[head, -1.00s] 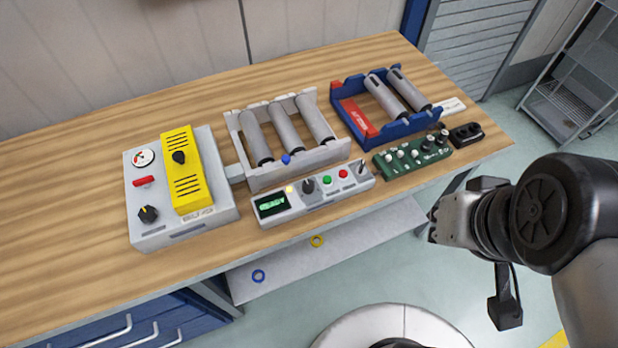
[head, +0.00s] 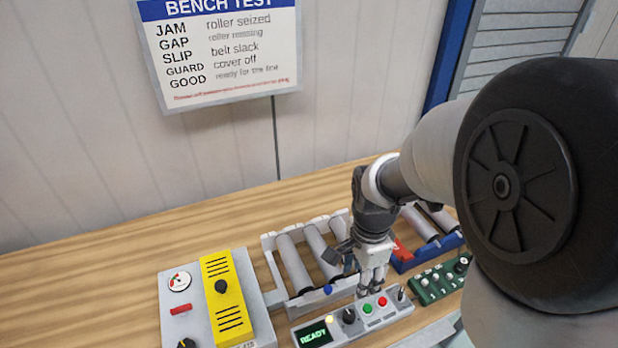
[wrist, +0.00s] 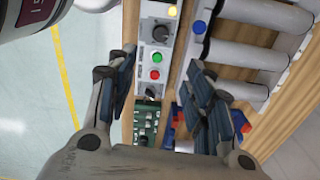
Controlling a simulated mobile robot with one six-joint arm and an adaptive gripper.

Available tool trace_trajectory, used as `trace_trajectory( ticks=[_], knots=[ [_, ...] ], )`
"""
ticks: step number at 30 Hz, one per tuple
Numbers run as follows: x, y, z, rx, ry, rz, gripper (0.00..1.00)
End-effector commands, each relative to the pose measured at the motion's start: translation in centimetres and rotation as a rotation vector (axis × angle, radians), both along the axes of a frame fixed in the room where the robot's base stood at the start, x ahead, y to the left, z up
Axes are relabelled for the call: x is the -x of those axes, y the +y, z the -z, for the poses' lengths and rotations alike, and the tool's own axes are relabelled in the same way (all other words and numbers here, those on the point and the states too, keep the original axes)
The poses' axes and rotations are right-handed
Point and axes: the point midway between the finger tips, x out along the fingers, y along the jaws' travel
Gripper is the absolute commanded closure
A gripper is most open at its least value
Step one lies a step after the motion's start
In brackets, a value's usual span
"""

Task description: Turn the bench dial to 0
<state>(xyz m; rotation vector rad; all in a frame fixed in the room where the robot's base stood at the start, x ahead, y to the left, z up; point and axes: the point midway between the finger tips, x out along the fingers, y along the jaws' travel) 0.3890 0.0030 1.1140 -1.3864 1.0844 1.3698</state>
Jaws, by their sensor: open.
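A grey control panel (head: 338,333) stands at the bench's front edge. It has a lit READY display (head: 313,334), a black dial (head: 349,315), a green button (head: 367,309), a red button (head: 382,301) and a small lever (head: 400,292). The dial also shows in the wrist view (wrist: 160,33). My gripper (head: 371,284) is open and empty, pointing down just behind the panel's buttons. In the wrist view its fingers (wrist: 160,65) are spread on either side of the panel. I cannot read the dial's setting.
A grey box with a yellow cover (head: 228,300) and another black knob (head: 186,343) is at left. A grey roller frame (head: 270,262) with a blue knob (head: 328,289) lies behind the panel. A blue frame (head: 452,240) and green board (head: 425,295) are at right.

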Motion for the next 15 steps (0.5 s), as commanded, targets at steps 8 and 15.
trace_trajectory(
  ticks=[8,15],
  knots=[
    [-0.3,0.0,2.7,0.000,0.016,0.054,0.53],
    [-0.2,0.0,7.8,0.000,0.018,0.052,0.53]
  ],
)
